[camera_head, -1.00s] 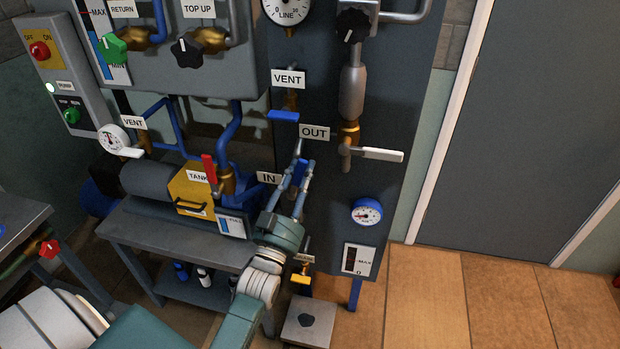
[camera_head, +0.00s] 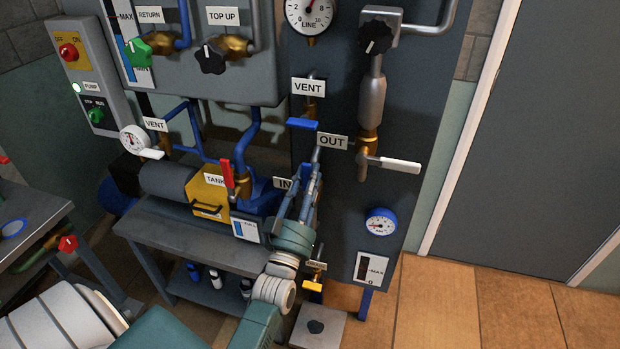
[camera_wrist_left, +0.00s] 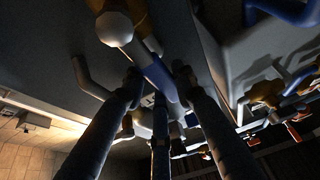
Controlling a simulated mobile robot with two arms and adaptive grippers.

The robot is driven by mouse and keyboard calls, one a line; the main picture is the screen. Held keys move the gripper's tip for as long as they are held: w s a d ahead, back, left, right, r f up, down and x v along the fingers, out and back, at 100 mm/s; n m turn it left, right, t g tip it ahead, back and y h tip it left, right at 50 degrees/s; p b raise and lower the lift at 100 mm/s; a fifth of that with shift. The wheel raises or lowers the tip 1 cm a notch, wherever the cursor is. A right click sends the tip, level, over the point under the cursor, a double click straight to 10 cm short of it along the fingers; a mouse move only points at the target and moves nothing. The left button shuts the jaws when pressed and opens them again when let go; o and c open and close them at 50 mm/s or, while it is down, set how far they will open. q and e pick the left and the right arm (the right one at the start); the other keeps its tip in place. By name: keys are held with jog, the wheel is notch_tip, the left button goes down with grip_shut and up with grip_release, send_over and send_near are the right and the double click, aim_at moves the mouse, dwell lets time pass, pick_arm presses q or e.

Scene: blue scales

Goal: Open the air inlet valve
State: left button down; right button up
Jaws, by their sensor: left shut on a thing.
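The white IN label (camera_head: 284,183) hangs on the dark panel, partly covered by my left gripper. My left gripper (camera_head: 314,165) reaches up from below between the IN label and the OUT label (camera_head: 332,141). In the left wrist view its fingers (camera_wrist_left: 155,85) are shut around a blue handle (camera_wrist_left: 158,74), beside a pale round pipe end (camera_wrist_left: 114,28). In the head view the fingers hide most of that handle and the valve body, so its exact angle cannot be told. My right gripper is in neither view.
A blue VENT lever (camera_head: 303,124) sits just above my fingers. A white lever (camera_head: 399,165) and a gauge (camera_head: 381,222) are to the right. A red lever (camera_head: 227,172) stands left, and a yellow lever (camera_head: 313,287) is below right of my wrist. Floor at right is clear.

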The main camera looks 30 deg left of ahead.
pick_arm(q)
jog(key=c, duration=1.3)
grip_release()
jog(key=shift+c, duration=0.2)
jog(key=shift+s+f, duration=0.1)
jog(key=v, duration=1.1)
jog(key=shift+s+f, duration=0.15)
jog(key=shift+s, duration=0.2)
jog(key=shift+d, duration=0.1)
